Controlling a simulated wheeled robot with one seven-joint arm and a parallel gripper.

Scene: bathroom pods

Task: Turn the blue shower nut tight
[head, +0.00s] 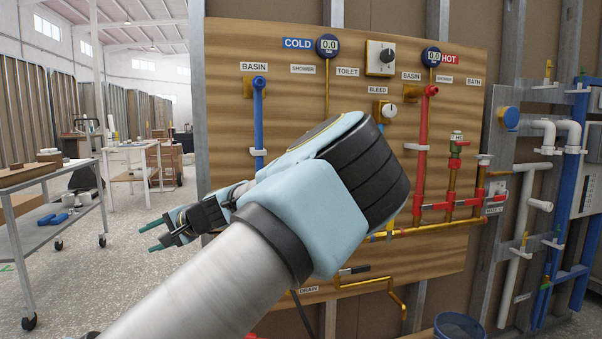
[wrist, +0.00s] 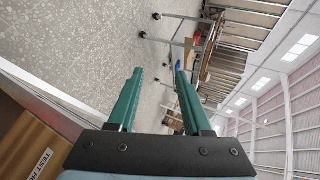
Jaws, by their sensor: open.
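My gripper (head: 153,237) is open and empty in the head view, left of the plumbing board (head: 225,130), its green fingers pointing left, away from the board. In the wrist view my gripper (wrist: 159,75) has a clear gap between its fingers, with only floor and a far table beyond. No blue nut can be made out for certain. A SHOWER label (head: 303,69) stands on the cold side above a copper pipe (head: 327,92), whose lower part is hidden behind my arm. A second SHOWER label (head: 445,79) is on the hot side.
Blue pipe (head: 258,120) and red pipe (head: 421,150) stick out from the board. A blue round cap (head: 511,118) sits right of it. A metal table (head: 45,255) stands at the left, with open floor between. A blue bucket (head: 458,326) is low at right.

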